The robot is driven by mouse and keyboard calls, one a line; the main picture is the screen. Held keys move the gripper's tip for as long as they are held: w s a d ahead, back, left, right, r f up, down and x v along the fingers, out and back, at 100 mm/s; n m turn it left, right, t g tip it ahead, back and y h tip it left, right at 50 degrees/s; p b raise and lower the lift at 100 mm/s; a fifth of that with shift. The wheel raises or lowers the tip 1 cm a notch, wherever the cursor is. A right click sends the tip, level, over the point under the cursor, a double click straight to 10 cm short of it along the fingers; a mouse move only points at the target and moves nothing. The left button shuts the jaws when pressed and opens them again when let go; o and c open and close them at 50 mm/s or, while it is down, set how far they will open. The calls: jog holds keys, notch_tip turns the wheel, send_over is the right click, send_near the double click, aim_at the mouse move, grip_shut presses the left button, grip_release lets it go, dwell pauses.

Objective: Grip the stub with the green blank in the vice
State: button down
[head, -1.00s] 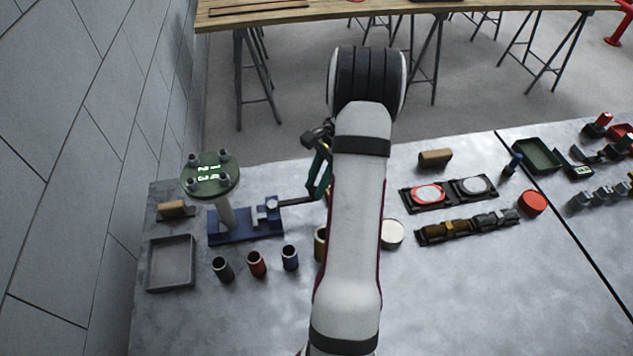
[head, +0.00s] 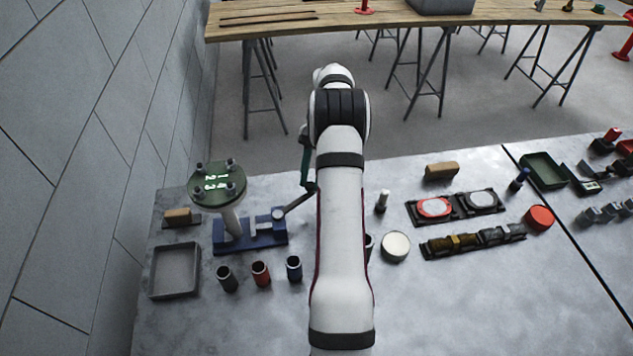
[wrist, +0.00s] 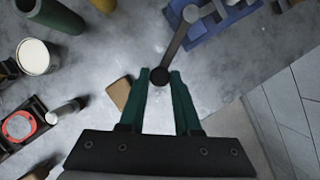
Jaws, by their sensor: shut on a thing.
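The blue vice (head: 262,240) stands at the left of the bench, with a bar handle (head: 295,202) reaching right from its screw end. The grey stub (head: 231,221) stands slightly tilted at the vice, carrying the round green blank (head: 207,187) with lit numbers and several small posts. I cannot tell how tightly the jaws hold the stub. My gripper (head: 309,183) is at the handle's outer end, partly hidden by my arm. In the wrist view my green fingers (wrist: 160,76) are shut on the handle's dark end knob, and part of the blue vice (wrist: 215,28) shows above.
A grey tray (head: 175,271) lies left of the vice. Dark, red (head: 261,273) and blue cups stand in front. A white-topped tin (head: 395,246), a small upright cylinder (head: 382,201) and a wooden block (head: 441,171) are to the right. A wall rises at the left.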

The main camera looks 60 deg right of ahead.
jog(key=shift+w+d+n+g, duration=0.1)
jog(key=shift+w+n+g, duration=0.2)
jog(key=shift+w+n, duration=0.4)
